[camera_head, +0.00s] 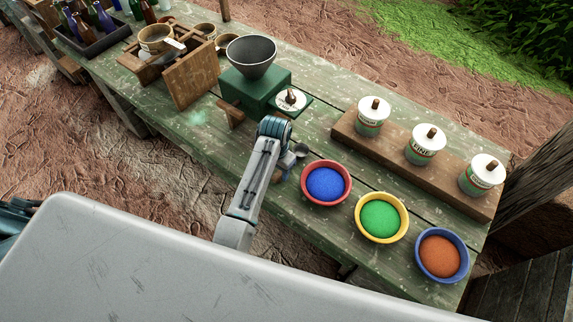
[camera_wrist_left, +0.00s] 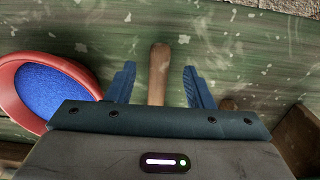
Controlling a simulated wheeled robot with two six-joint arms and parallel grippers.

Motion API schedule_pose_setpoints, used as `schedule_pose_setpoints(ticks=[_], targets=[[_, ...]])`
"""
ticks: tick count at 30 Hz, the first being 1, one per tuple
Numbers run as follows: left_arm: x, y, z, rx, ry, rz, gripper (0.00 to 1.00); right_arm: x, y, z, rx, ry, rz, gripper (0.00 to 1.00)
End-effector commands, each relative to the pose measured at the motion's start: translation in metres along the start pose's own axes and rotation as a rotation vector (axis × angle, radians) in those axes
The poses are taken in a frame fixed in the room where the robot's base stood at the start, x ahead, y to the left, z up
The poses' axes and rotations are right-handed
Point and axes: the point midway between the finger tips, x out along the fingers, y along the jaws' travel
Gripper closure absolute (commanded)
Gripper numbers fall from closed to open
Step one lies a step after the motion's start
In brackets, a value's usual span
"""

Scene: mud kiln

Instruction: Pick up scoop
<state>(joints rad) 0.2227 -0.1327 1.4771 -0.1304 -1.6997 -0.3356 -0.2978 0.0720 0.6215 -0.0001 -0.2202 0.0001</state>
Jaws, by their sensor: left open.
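The scoop lies on the green table, its metal bowl (camera_head: 301,150) showing just beyond my left gripper (camera_head: 288,163). In the left wrist view its wooden handle (camera_wrist_left: 158,68) runs between the two blue fingers of my left gripper (camera_wrist_left: 159,82). The fingers are apart, with a gap on each side of the handle. The handle's near end is hidden behind the gripper body. My right gripper is not in view.
A red bowl of blue powder (camera_head: 326,183) stands close beside the gripper, with a yellow bowl (camera_head: 380,217) and a blue bowl (camera_head: 441,255) farther right. Lidded jars (camera_head: 424,147) line a wooden board (camera_head: 395,160).

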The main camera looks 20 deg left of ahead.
Motion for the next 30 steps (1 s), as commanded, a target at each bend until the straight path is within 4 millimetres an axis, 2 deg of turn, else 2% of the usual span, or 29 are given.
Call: schedule_pose_setpoints(ticks=[1, 3, 7, 16, 17, 24, 30], targets=[[0.003, 0.001, 0.002, 0.001, -0.006, 0.001, 0.53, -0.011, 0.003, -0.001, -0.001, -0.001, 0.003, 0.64], [0.014, 0.001, 0.004, 0.001, -0.007, 0.001, 0.53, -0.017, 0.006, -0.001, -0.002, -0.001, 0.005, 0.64], [0.031, 0.001, 0.003, 0.001, -0.004, 0.0, 0.53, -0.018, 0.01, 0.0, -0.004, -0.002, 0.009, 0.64], [0.038, 0.001, 0.002, 0.0, -0.001, 0.0, 0.53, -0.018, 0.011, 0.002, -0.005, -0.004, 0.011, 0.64], [0.038, 0.001, 0.002, 0.0, -0.001, 0.0, 0.55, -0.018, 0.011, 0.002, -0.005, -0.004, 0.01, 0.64], [0.037, 0.001, 0.002, 0.0, -0.001, 0.0, 1.0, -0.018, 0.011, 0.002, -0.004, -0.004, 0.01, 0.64], [0.037, 0.001, 0.002, 0.0, 0.0, 0.0, 1.0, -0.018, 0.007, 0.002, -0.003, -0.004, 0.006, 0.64]])
